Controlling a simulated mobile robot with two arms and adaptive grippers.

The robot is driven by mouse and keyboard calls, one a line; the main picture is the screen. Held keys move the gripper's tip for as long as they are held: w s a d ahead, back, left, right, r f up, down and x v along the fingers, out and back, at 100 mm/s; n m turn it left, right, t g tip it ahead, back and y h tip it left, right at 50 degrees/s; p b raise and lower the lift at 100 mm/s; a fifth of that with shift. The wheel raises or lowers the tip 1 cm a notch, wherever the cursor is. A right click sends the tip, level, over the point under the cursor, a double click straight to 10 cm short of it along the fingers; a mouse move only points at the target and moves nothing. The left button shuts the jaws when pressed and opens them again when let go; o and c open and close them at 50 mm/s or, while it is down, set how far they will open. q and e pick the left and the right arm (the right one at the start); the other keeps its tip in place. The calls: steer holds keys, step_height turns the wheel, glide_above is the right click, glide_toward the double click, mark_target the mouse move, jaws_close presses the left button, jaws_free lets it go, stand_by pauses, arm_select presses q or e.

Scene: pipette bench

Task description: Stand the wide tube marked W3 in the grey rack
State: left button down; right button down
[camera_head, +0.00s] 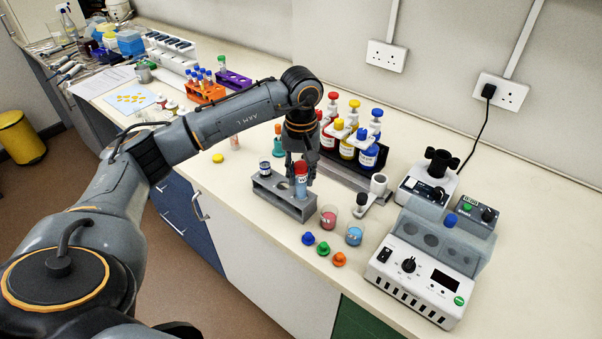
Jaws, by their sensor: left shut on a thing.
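The grey rack (282,202) stands near the front edge of the bench. My left gripper (301,176) points down over its right end and is shut on a wide tube (301,188) with a red top and a bluish body. The tube is upright, and its lower end meets the rack's top in the picture. I cannot tell how deep it sits in a hole, and its mark is too small to read surely. A second tube (265,170) with a dark top stands at the rack's left end. My right gripper is not in view.
Beakers with pink (328,218) and blue (354,234) liquid stand right of the rack, with loose coloured caps (323,249) in front. Behind is a dark holder of capped bottles (347,150). A white instrument (418,280) stands at right.

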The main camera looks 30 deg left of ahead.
mark_target(301, 186)
arm_select(q)
steer(key=shift+f, duration=0.15)
steer(key=shift+f+b, duration=1.85)
steer(key=shift+f, duration=0.15)
steer(key=c, duration=1)
jaws_free()
steer(key=shift+o, duration=0.2)
step_height(301, 186, up, 12)
steer(key=shift+r, duration=0.1)
